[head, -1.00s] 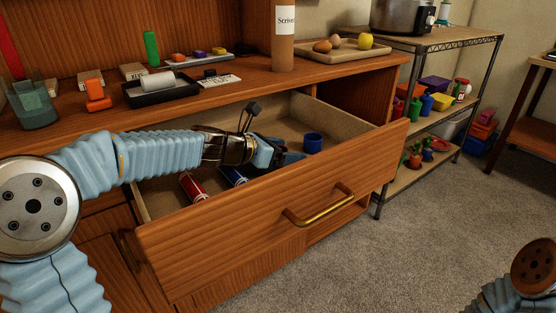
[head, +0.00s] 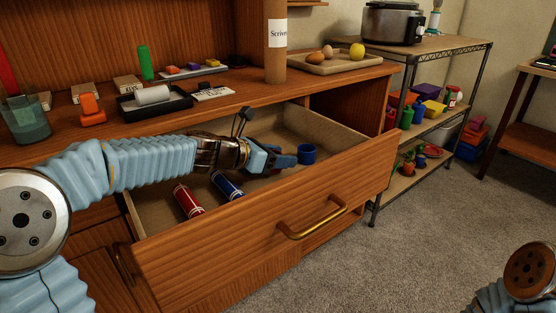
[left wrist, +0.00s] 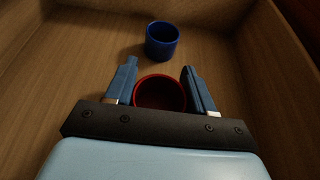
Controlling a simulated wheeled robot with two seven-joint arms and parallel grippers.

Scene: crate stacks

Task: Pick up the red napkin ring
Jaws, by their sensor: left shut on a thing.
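The red napkin ring (left wrist: 160,93) stands upright between the two blue fingers of my left gripper (left wrist: 160,78) in the left wrist view. The gripper is shut on it, and the ring's open top shows. In the head view my left gripper (head: 284,158) is inside the open drawer (head: 250,235), and the red ring is hidden there. A blue ring (head: 307,154) stands just beyond the fingertips; it also shows in the left wrist view (left wrist: 162,41), apart from the gripper. My right gripper is out of view.
A red cylinder (head: 188,200) and a blue cylinder (head: 227,186) lie in the drawer's near left part. The drawer front with its brass handle (head: 312,219) stands toward me. The counter above holds a black tray (head: 155,104). A wire shelf (head: 430,125) stands at right.

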